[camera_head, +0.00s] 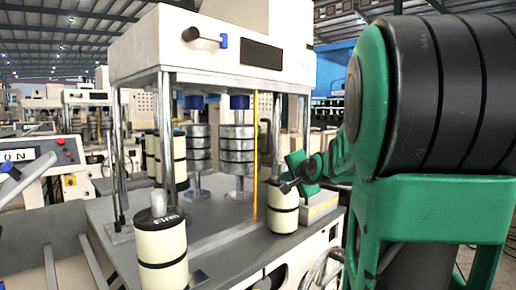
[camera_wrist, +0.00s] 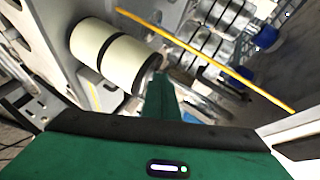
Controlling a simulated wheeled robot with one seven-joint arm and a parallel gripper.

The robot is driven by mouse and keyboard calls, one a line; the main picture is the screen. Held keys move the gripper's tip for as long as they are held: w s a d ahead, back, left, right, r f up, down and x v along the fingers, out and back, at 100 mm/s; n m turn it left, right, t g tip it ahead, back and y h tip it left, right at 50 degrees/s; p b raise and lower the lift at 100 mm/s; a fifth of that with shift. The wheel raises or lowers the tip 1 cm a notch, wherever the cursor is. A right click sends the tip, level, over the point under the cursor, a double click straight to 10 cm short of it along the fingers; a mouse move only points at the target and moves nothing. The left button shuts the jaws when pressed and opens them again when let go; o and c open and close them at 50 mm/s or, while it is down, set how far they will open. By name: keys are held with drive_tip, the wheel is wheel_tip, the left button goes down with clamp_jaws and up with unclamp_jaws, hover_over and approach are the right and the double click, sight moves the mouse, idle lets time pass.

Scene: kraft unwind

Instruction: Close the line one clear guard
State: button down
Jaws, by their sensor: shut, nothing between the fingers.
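A thin yellow upright strip (camera_head: 256,160), which looks like the edge of the clear guard, stands at the front right of the cream press. It crosses the wrist view diagonally (camera_wrist: 205,58). The clear pane itself is too faint to make out, and I cannot tell how far it is open. A dark upright handle (camera_head: 265,136) shows just right of the strip. My gripper (camera_head: 287,187) is shut and empty, to the right of the strip and near the cream roll at the front right. In the wrist view my gripper (camera_wrist: 160,90) points in beside that roll; contact cannot be told.
Cream rolls with black bands stand at the front right (camera_head: 283,208) and front left (camera_head: 162,245) of the grey machine bed (camera_head: 215,212). Metal disc stacks (camera_head: 237,150) stand inside the press between chrome posts. A control panel (camera_head: 30,160) is at far left.

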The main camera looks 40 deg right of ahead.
drive_tip(key=w+d+r+m+t+h, duration=0.1)
drive_tip(key=d+r+m+t+h, duration=0.25)
drive_tip(key=r, duration=0.55)
drive_tip(key=w+d+y, duration=0.2)
drive_tip(key=w+d, duration=0.4)
drive_tip(key=w, duration=0.4)
drive_tip(key=shift+m, duration=0.25)
drive_tip(key=shift+s+a+r, duration=0.1)
drive_tip(key=shift+a, duration=2.05)
drive_tip(key=shift+s, duration=0.1)
